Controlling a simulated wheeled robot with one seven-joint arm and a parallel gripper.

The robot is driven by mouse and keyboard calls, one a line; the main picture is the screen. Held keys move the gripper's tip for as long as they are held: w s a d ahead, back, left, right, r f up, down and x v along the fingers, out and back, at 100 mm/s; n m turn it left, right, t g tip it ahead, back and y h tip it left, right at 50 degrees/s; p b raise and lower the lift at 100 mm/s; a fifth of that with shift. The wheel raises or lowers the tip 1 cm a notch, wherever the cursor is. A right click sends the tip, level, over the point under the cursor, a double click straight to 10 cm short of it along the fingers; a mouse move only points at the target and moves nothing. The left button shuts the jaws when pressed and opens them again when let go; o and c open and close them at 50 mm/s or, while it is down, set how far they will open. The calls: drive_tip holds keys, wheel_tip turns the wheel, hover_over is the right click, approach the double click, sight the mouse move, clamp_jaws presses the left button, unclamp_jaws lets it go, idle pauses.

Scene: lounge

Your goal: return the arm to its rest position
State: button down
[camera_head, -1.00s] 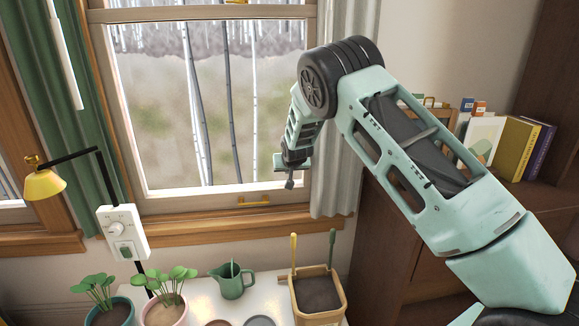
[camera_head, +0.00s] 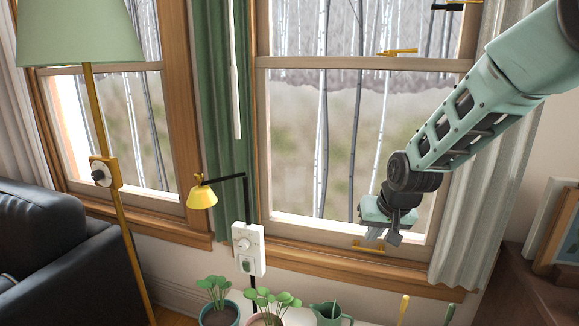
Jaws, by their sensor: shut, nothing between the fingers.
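My arm comes in from the upper right in the head view and slopes down to the left. My gripper (camera_head: 383,237) hangs at its end, pointing down, in front of the lower part of the right window (camera_head: 290,150). Its fingers are shut with nothing between them. It touches nothing that I can see.
Below are a white table with two potted seedlings (camera_head: 217,291), a green watering can (camera_head: 328,313) and a yellow lamp (camera_head: 203,197) above a white control box (camera_head: 248,249). A floor lamp (camera_head: 80,40) and dark sofa (camera_head: 60,250) stand left. A brown shelf (camera_head: 515,290) stands right.

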drive_tip(key=s+a+r+n+g+y+p, duration=0.15)
drive_tip(key=s+a+r, duration=0.25)
drive_tip(key=s, duration=0.5)
drive_tip(key=s+a+r+n+g+h+p, duration=0.1)
drive_tip(key=s+a+r+n, duration=0.15)
drive_tip(key=s, duration=0.55)
drive_tip(key=s+r+n+g+p, duration=0.1)
drive_tip(key=s+n, duration=0.1)
drive_tip(key=s, duration=0.7)
drive_tip(key=s+d+r+n+g+h+p, duration=0.1)
drive_tip(key=s+r+p, duration=0.1)
drive_tip(key=s, duration=0.7)
drive_tip(key=shift+s+r+n, duration=0.15)
drive_tip(key=shift+n, duration=0.25)
drive_tip(key=shift+g, duration=0.25)
